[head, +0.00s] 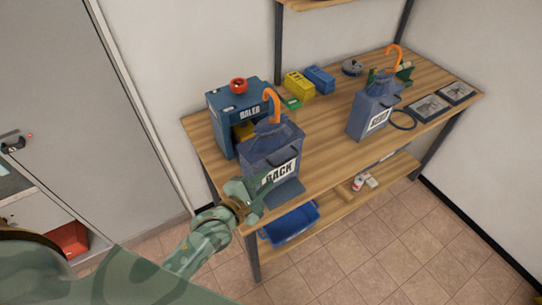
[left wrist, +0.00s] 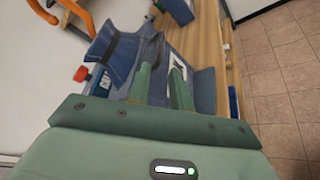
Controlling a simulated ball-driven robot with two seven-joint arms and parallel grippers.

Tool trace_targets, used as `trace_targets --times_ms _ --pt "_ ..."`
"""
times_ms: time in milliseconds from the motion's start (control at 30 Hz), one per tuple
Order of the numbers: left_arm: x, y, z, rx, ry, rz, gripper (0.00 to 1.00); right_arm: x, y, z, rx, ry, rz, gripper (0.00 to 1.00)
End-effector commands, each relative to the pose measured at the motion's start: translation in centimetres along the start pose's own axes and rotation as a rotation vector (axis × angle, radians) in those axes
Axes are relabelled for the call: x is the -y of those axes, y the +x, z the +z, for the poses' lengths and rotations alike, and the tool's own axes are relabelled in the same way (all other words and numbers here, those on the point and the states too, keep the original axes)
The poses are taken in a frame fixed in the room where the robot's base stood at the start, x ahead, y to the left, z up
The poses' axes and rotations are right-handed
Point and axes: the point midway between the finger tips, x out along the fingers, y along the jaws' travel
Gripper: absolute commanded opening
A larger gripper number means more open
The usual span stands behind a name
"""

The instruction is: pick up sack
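A blue-grey sack (head: 270,146) with a white label and an orange hook on top stands upright at the near left of the wooden table. My left gripper (head: 254,192) is at its lower front, close to the label. In the left wrist view, the sack (left wrist: 115,60) is just ahead of the fingertips. The two fingers (left wrist: 160,70) are apart, with the sack's front showing between them; I cannot tell if they touch it. A second similar sack (head: 372,112) with an orange hook stands farther right on the table. My right gripper is not in view.
A blue box marked BALER (head: 228,108) with a red knob (head: 238,86) stands behind the near sack. Yellow (head: 299,85) and blue (head: 320,79) blocks are at the back. A blue bin (head: 289,224) sits on the lower shelf. Tabletop between the sacks is clear.

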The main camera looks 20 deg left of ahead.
Motion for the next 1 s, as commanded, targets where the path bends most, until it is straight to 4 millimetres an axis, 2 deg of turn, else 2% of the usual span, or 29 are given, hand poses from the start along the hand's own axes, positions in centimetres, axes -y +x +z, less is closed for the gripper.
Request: trace_targets --times_ms 33,100,200,467,700,967,1000 --pt "0.0 1.4 0.0 0.002 0.0 0.003 0.22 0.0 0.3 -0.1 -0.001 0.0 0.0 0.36" --pt "0.0 3.1 0.0 0.001 0.001 0.002 0.22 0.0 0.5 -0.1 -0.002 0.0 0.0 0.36" --pt "0.1 5.0 0.0 0.001 0.002 0.001 0.22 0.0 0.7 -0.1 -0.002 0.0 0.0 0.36" --pt "0.0 7.3 0.1 0.0 0.002 0.0 0.22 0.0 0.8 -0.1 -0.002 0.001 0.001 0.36" --pt "0.1 11.1 0.4 0.0 0.002 0.0 0.22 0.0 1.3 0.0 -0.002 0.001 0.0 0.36" --pt "0.0 11.6 0.5 -0.001 0.003 -0.001 0.22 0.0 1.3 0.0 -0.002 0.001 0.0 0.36" --pt "0.0 11.6 0.5 0.0 0.003 -0.001 0.19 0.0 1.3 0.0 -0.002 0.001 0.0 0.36"
